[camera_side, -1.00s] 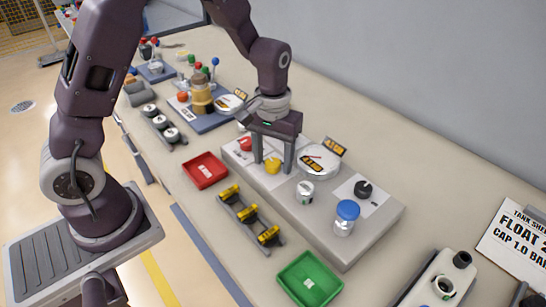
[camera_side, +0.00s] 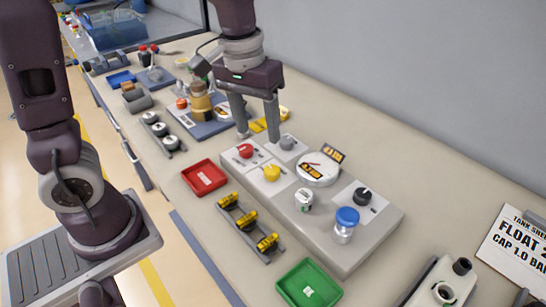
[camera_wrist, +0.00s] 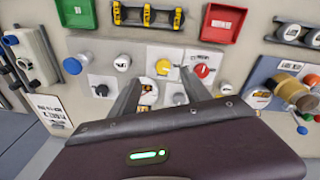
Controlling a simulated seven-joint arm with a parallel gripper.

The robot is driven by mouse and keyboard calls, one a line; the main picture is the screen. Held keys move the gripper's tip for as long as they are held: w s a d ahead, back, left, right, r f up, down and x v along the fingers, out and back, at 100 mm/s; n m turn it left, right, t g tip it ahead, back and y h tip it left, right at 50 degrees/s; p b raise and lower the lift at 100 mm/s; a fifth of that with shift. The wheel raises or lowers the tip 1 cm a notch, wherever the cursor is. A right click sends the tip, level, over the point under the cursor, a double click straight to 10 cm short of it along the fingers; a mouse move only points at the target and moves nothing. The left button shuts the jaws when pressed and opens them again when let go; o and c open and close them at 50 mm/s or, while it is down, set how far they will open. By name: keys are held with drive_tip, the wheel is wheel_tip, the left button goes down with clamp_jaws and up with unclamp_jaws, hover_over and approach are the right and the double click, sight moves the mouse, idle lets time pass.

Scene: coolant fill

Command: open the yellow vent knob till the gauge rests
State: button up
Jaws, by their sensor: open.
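The yellow vent knob (camera_side: 272,172) stands on a white plate on the grey panel block (camera_side: 372,238). It also shows in the wrist view (camera_wrist: 162,67). In the wrist view the gauge (camera_wrist: 147,93) is partly hidden by a finger. My gripper (camera_side: 256,137) is open and empty, above the far left end of the block, apart from the yellow knob. Its fingers also show in the wrist view (camera_wrist: 161,77).
A red knob (camera_side: 246,151) and a grey knob (camera_side: 288,142) are near my fingers. Red (camera_side: 205,177) and green (camera_side: 309,285) trays lie in front.

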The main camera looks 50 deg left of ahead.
drive_tip(key=s+r+m+t, duration=0.2)
drive_tip(key=s+r, duration=0.1)
drive_tip(key=s, duration=0.5)
drive_tip(key=s+r+m+t, duration=0.1)
drive_tip(key=s+r+t, duration=0.1)
drive_tip(key=s, duration=0.6)
drive_tip(key=shift+a+r+m+y, duration=0.15)
drive_tip(key=shift+r+m+y, duration=0.2)
drive_tip(key=shift+r, duration=0.4)
